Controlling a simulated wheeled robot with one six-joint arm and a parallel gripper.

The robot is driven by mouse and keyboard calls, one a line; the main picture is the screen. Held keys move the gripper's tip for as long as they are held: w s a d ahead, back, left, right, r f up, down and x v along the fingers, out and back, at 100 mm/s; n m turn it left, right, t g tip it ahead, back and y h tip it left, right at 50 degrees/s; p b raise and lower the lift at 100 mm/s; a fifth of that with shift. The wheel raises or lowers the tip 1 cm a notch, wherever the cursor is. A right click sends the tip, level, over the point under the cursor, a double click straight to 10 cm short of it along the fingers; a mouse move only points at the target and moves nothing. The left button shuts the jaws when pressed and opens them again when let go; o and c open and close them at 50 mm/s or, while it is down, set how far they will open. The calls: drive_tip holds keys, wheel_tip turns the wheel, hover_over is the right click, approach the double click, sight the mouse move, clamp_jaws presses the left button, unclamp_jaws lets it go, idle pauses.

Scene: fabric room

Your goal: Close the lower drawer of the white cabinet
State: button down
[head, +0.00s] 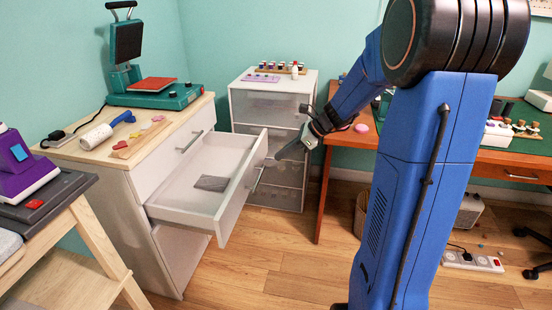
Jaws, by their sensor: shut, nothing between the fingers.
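The white cabinet (148,190) with a pale wooden top stands at the left in the head view. Its upper drawer, with a bar handle (190,141), looks shut. The lower drawer (187,211) beneath it is pulled far out towards the right, with a grey folded cloth (211,183) inside. The drawer's front carries a metal handle (257,180). My gripper (279,156) is shut and empty, just outside the drawer's front near its far end, above the handle. I cannot tell whether it touches the front.
A white drawer unit (272,105) stands behind the gripper. An orange-brown table (338,139) is to the right, with a wicker basket (361,212) under it. A wooden stand (80,237) bears a purple machine (22,170) at the front left. Wooden floor is clear before the drawer.

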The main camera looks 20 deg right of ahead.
sight(247, 170)
drive_tip(key=x, duration=0.3)
drive_tip(key=a+r+x, duration=0.1)
drive_tip(key=x, duration=0.3)
drive_tip(key=w+x, duration=0.1)
drive_tip(key=x, duration=0.3)
drive_tip(key=shift+a+r, duration=0.15)
drive_tip(key=shift+r, duration=0.15)
drive_tip(key=shift+w+a, duration=0.25)
drive_tip(key=shift+a, duration=0.15)
drive_tip(key=w+a, duration=1.3)
drive_tip(key=a, duration=0.5)
drive_tip(key=shift+a, duration=0.1)
